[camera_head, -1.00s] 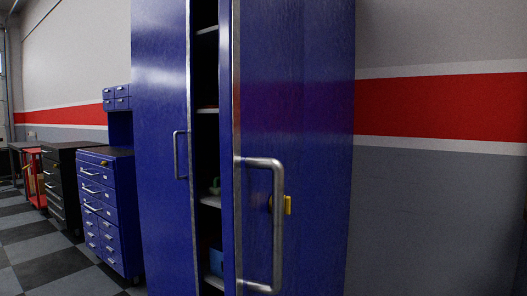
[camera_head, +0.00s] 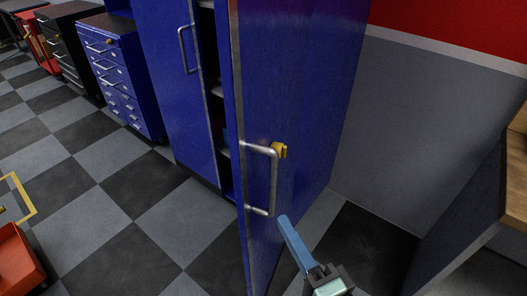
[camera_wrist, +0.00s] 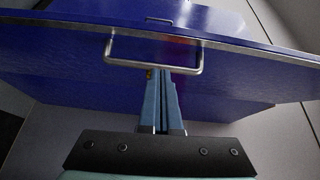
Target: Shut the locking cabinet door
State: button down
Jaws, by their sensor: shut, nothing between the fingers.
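The tall blue locking cabinet has its right door (camera_head: 290,90) standing ajar, with a dark gap and shelves showing to its left. That door carries a silver bar handle (camera_head: 274,180) and a yellow lock piece (camera_head: 280,151). The left door (camera_head: 165,75) looks closed. My gripper (camera_head: 284,221) is shut and empty, its blue fingers pointing up at the door just right of the handle's lower end. In the wrist view the finger tips (camera_wrist: 161,78) overlap the handle (camera_wrist: 125,62); I cannot tell whether they touch the door or handle.
A blue drawer chest (camera_head: 120,75) and a black one (camera_head: 65,50) stand left of the cabinet. A red cart with a yellow handle (camera_head: 20,195) is at the lower left. A wooden-topped bench (camera_head: 515,170) is at the right edge. The checkered floor before the cabinet is clear.

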aim_at(254, 172)
jog(key=p+x, duration=0.1)
jog(key=x, duration=0.5)
jog(key=p+x, duration=0.1)
jog(key=x, duration=0.2)
jog(key=shift+w+a+r+p, duration=0.2)
jog(key=shift+a+r+p, duration=0.05)
jog(key=shift+r+p, duration=0.1)
